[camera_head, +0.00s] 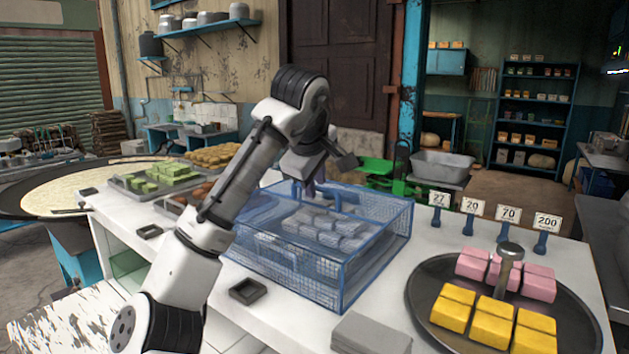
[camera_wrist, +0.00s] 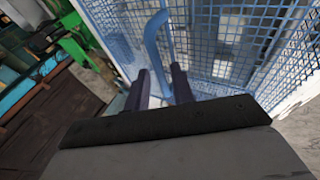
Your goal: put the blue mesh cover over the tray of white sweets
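The blue mesh cover (camera_head: 375,255) is a box-shaped wire frame standing upright on the white counter. White sweets (camera_head: 325,228) show through its mesh, apparently inside it; their tray is largely hidden. My gripper (camera_head: 311,188) is at the top of the cover, towards its back left. In the wrist view my gripper (camera_wrist: 159,88) has its two dark fingers apart, with a curved blue handle (camera_wrist: 152,38) of the cover at the gap between them. The fingers do not visibly press on the handle. The mesh (camera_wrist: 215,45) fills the area beyond.
A round dark tray (camera_head: 425,290) with yellow and pink sweets stands right of the cover. Price signs (camera_head: 507,215) stand behind it. A tray of green sweets (camera_head: 160,178) is at the left. A small dark dish (camera_head: 248,291) and grey stack (camera_head: 370,335) lie in front.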

